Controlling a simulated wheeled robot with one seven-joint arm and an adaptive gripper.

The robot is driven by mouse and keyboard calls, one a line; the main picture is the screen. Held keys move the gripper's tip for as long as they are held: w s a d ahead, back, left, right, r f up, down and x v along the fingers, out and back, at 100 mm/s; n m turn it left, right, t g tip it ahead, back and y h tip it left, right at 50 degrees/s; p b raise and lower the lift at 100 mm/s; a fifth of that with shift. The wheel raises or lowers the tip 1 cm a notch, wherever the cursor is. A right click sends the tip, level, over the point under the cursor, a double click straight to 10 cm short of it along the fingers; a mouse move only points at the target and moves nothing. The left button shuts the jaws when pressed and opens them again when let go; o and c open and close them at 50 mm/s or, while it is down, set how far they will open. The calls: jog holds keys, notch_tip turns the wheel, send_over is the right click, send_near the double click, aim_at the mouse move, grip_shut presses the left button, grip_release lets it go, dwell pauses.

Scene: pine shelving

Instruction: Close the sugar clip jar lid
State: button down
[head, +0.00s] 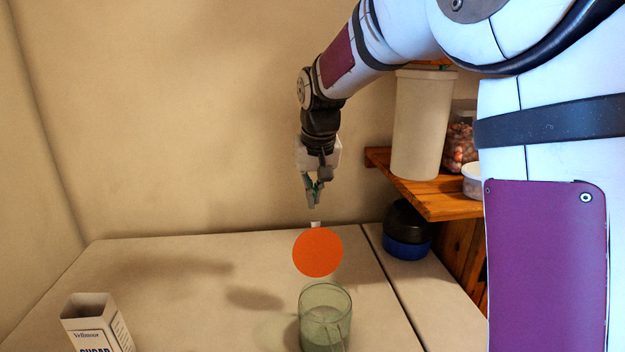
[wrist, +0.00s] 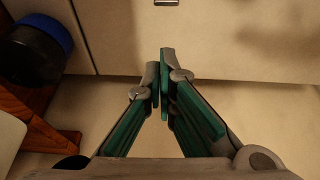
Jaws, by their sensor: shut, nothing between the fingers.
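The clip jar (head: 325,315) is a greenish clear glass jar on the white surface at the bottom of the head view. Its round orange lid (head: 318,252) stands up, open, at the back of the jar. A small pale tab (head: 316,224) sticks up from the lid's top edge. My gripper (head: 312,205) is shut and empty, pointing down just above and behind that tab, apart from it. In the wrist view my gripper's green-padded fingers (wrist: 162,55) meet at the tips. A small metallic piece (wrist: 167,2) shows at that view's top edge; the jar's body is outside it.
A sugar box (head: 97,325) stands at the lower left. A black and blue container (head: 406,232) sits at the right, below a wooden shelf (head: 440,195) holding a tall white canister (head: 422,125) and other jars. The surface between box and jar is clear.

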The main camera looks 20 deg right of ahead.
jog(key=s+f, duration=0.1)
jog(key=s+f+p, duration=0.1)
jog(key=shift+s+a, duration=0.2)
jog(key=shift+s, duration=0.1)
dwell(0.6)
